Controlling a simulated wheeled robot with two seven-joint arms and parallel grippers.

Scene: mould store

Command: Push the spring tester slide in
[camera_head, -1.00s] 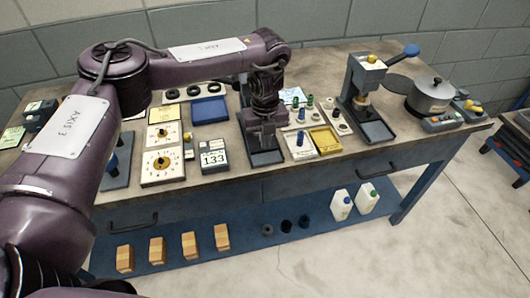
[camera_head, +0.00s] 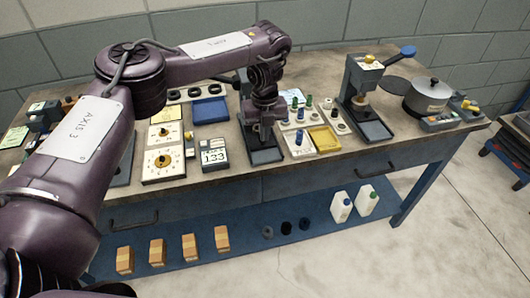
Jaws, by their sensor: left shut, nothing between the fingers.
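My left gripper (camera_head: 267,137) is shut and empty, pointing down over the middle of the workbench. Below it is a dark tray-like plate (camera_head: 266,157) with a pale rim, near the bench's front edge. A blue-grey upright (camera_head: 245,84) shows behind my wrist. Plate and upright may belong to the spring tester, but my arm hides most of that area. I cannot tell how far out the slide stands, or whether the fingertips touch it. A display box reading 133 (camera_head: 214,155) stands just left of the plate. My right gripper is not in view.
Right of my gripper are a parts tray (camera_head: 299,145), a yellow tray (camera_head: 325,139) and a press (camera_head: 362,85) with a blue-ended lever. A pot (camera_head: 430,95) stands farther right. A blue tray (camera_head: 209,110) and dial boxes (camera_head: 163,165) lie left.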

